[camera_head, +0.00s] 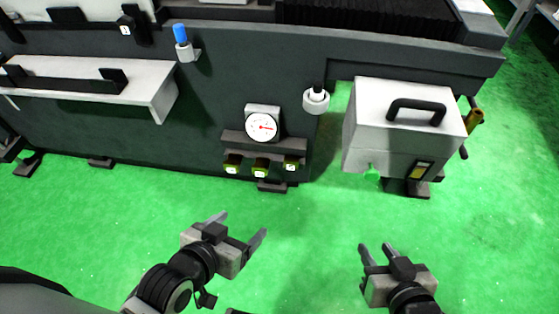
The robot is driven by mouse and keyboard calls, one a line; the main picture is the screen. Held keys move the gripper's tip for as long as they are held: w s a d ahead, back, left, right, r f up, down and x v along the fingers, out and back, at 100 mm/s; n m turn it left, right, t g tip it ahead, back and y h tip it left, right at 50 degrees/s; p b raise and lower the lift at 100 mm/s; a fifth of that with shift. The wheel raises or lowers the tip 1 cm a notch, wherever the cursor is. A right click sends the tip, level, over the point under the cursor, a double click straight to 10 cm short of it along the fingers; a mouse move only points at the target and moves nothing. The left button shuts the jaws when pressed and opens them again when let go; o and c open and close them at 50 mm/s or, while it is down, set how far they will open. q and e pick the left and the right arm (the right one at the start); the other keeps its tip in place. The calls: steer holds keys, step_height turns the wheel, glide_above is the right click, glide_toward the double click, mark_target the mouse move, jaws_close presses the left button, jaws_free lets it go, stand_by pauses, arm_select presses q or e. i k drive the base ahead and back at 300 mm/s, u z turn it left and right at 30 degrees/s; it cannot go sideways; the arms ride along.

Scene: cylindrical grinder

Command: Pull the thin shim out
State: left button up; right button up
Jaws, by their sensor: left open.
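Three small yellowish tabs with white labels stick out below the dial gauge on the machine's front: a left tab (232,164), a middle tab (261,167) and a right tab (291,162). The labels are too small to read, and I cannot tell which tab is the thin shim. My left gripper (242,224) is open and empty, in front of and below the tabs, apart from them. My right gripper (376,247) is open and empty, further right, below the grey box.
The dial gauge (262,127) sits above a dark ledge (240,142). A grey shelf (140,78) juts out at left. The green floor in front is clear.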

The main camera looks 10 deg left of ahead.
mark_target(290, 162)
steer(key=z, duration=0.4)
steer(key=k, duration=0.5)
steer(key=z, duration=0.95)
steer(key=i, duration=0.55)
steer(key=u, duration=0.55)
steer(key=i, duration=0.5)
steer(key=u, duration=0.45)
